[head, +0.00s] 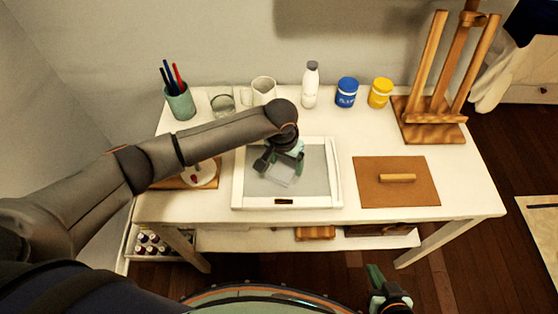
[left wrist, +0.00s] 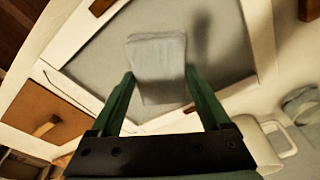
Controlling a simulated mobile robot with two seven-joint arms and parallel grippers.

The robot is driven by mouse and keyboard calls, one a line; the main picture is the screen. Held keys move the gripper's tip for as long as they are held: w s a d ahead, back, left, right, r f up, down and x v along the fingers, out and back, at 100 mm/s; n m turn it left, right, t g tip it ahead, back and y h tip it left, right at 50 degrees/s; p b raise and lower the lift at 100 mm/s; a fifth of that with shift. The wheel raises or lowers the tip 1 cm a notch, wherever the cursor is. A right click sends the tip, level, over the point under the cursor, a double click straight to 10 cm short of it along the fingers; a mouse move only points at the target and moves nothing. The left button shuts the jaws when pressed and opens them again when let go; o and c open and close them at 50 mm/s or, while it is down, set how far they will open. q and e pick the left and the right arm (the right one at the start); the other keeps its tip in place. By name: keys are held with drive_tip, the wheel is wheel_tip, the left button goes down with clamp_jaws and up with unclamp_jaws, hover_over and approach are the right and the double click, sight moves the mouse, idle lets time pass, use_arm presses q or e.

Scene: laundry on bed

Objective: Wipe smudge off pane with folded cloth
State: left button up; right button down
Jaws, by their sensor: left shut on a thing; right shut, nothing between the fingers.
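The framed grey pane (head: 315,170) lies flat on the white table, its white frame around it; it also fills the upper part of the left wrist view (left wrist: 95,60). My left gripper (head: 279,164) is over the pane's left-middle part, shut on the folded cloth (head: 284,174). In the left wrist view the pale grey cloth (left wrist: 157,60) sits between the two green fingers. I cannot tell whether it touches the pane. A dark patch beside the cloth may be shadow; I cannot make out a smudge. My right gripper (head: 376,280) is shut and empty, low in front of the table.
A brown board with a wooden handle (head: 397,182) lies right of the pane. Along the back stand a pen cup (head: 180,104), a glass (head: 222,102), a white mug (head: 263,90), a bottle (head: 310,88), blue (head: 346,94) and yellow (head: 380,94) jars, and a wooden easel (head: 433,115).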

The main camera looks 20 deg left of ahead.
use_arm(q)
drive_tip(key=shift+w+d+f, duration=0.1)
drive_tip(key=shift+w+d, duration=0.15)
drive_tip(key=shift+d, duration=0.65)
drive_tip(key=shift+w+d+f, duration=0.1)
drive_tip(key=shift+w+d, duration=0.15)
drive_tip(key=shift+d, duration=0.65)
drive_tip(key=shift+r+p, duration=0.15)
drive_tip(key=shift+p, duration=0.5)
drive_tip(key=shift+s+a+r+p, duration=0.1)
drive_tip(key=shift+s+a+p, duration=0.1)
drive_tip(key=shift+a+p, duration=0.6)
drive_tip(key=shift+s+a+p, duration=0.25)
drive_tip(key=shift+a+p, duration=0.4)
drive_tip(key=shift+a, duration=0.05)
drive_tip(key=shift+s+a+f, duration=0.1)
drive_tip(key=shift+a+f, duration=0.15)
drive_tip(key=shift+a, duration=0.15)
drive_tip(key=shift+s+a+p, duration=0.2)
drive_tip(key=shift+a+p, duration=0.35)
drive_tip(key=shift+p, duration=0.05)
drive_tip(key=shift+s+a+p, duration=0.15)
drive_tip(key=shift+a+p, duration=0.4)
drive_tip(key=shift+s+a, duration=0.2)
drive_tip(key=shift+a, duration=0.55)
